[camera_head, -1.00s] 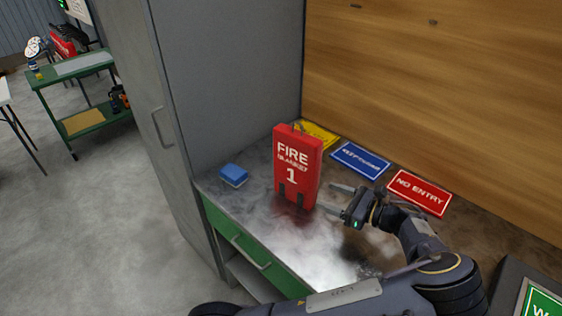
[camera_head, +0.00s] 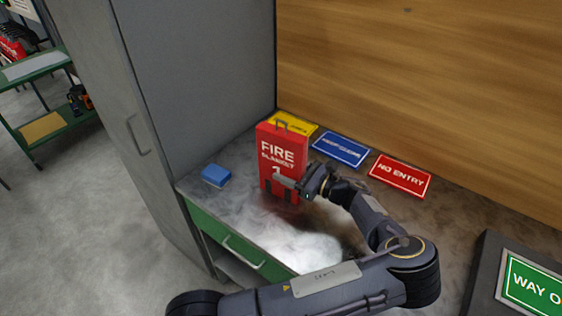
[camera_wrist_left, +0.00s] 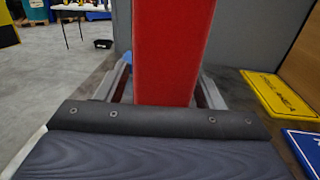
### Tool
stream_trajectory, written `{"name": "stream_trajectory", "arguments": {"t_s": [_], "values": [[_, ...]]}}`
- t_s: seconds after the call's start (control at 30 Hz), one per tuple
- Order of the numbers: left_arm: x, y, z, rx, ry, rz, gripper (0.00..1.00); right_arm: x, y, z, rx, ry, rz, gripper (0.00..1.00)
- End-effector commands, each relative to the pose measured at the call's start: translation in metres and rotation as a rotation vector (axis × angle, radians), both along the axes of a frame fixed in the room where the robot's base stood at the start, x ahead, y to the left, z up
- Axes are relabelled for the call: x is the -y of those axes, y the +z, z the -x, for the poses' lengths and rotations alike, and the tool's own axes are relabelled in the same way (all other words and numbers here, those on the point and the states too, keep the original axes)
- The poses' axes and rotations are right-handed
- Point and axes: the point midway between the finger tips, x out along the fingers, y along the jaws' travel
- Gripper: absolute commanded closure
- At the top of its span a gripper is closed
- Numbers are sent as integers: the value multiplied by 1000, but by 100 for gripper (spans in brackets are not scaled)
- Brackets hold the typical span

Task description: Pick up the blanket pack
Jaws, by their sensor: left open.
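The blanket pack (camera_head: 281,149), an upright red box marked "FIRE BLANKET 1" with a dark handle on top, stands on the grey worktop. My left gripper (camera_head: 289,184) is at its right side, in front of its lower half, and hides part of the number. In the left wrist view the red pack (camera_wrist_left: 172,45) stands between the two open fingers (camera_wrist_left: 166,88), one on each side. I cannot tell whether either finger touches it. My right gripper is not in view.
A blue block (camera_head: 216,175) lies left of the pack. Yellow, blue (camera_head: 341,149) and red "NO ENTRY" (camera_head: 400,176) signs lie along the wooden back wall. A grey cabinet (camera_head: 190,80) rises at the left. A green sign (camera_head: 533,287) stands at the right.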

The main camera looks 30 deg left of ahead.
Motion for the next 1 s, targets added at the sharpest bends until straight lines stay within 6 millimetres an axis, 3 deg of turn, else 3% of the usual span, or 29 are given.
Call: {"name": "stream_trajectory", "arguments": {"t_s": [0.27,0.73,1.0], "values": [[-4,-1,0,1,-2,1,38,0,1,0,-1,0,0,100],[-4,0,0,1,-1,1,98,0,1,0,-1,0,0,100],[-4,1,0,2,-1,-2,100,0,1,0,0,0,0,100]]}}
